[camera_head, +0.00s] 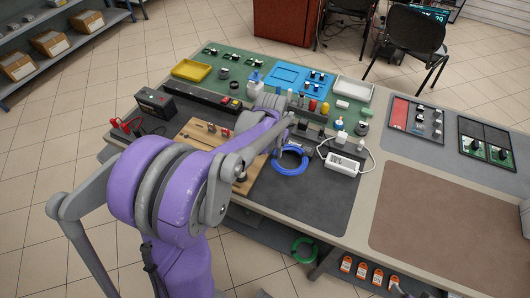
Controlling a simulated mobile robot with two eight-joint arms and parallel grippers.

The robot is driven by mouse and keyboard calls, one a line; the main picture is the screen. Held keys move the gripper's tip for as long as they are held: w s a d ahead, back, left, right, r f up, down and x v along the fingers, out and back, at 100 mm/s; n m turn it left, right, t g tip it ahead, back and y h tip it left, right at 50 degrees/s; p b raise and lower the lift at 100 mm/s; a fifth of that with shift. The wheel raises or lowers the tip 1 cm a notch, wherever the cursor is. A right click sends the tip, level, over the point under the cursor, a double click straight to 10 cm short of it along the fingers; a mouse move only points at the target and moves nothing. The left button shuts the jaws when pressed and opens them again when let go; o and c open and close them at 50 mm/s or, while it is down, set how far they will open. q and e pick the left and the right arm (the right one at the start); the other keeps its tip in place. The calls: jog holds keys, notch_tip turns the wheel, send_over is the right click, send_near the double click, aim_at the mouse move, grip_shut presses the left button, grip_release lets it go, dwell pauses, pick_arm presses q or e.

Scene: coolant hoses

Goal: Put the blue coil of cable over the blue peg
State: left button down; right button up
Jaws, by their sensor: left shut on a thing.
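The blue coil of cable (290,172) is a ring over the dark mat, right of the wooden board (197,134). My left gripper (281,148) is at the coil's upper left edge and shut on it; the fingertips are small and partly hidden by my purple and grey arm. I cannot tell whether the coil touches the mat. The wooden board carries small pegs, one with a red part, and my arm covers much of it. I cannot make out a blue peg. My right gripper is not in view.
A white power adapter (342,162) with a looped cable lies just right of the coil. Bottles and small parts stand behind on the green mat (236,66). A black power supply (156,103) stands at the left. The brown mat (448,222) at the right is clear.

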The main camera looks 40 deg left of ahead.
pick_arm(q)
jog(key=shift+f, duration=2.85)
jog(key=shift+f+b, duration=0.2)
jog(key=shift+b, duration=0.1)
jog(key=c, duration=1)
grip_release()
jog(key=shift+o, duration=0.3)
jog(key=shift+r, duration=0.15)
